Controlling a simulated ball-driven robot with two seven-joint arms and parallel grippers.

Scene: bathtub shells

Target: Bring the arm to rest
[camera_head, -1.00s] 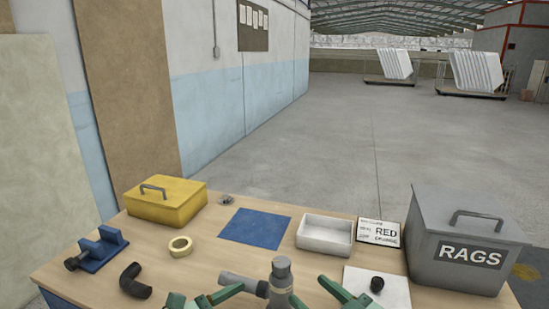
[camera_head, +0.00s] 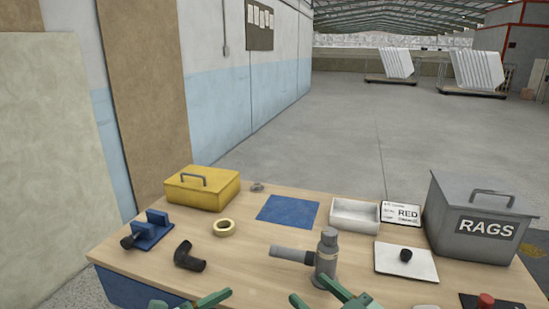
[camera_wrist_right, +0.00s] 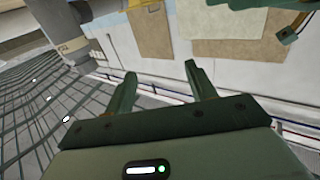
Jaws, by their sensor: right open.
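My right gripper (camera_head: 308,288) is at the bottom edge of the head view, in front of the grey pipe fitting (camera_head: 326,257) on the bench. In the right wrist view its two green fingers (camera_wrist_right: 160,73) stand apart with nothing between them. Green parts of my left gripper (camera_head: 187,302) show at the bottom edge, left of the right one. They are cut off by the frame, so its jaw state is unclear.
The wooden bench (camera_head: 250,262) holds a yellow box (camera_head: 205,192), tape roll (camera_head: 224,228), black elbow (camera_head: 190,256), blue clamp (camera_head: 150,232), blue mat (camera_head: 288,208), white tray (camera_head: 354,217), rags bin (camera_head: 480,222) and a red button (camera_head: 485,301). Open floor lies beyond.

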